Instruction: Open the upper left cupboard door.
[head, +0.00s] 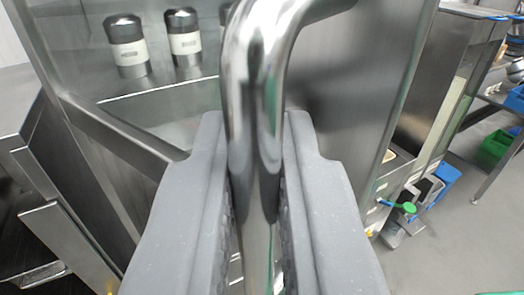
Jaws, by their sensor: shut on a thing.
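My gripper (256,150) fills the lower middle of the head view. Its two grey fingers are shut on a shiny curved metal handle (262,60), one finger on each side of the bar. The handle bends to the right at the top of the picture. Behind it to the right is a flat metal panel (345,90), which looks like the cupboard door; where the handle joins it is out of sight. To the left of the handle the cupboard inside (75,55) shows, so the door appears at least partly open.
Metal drawer units (70,240) stand at lower left. At right are a steel unit (440,90), a blue bin (446,178), a green bin (494,148) and open grey floor (450,255).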

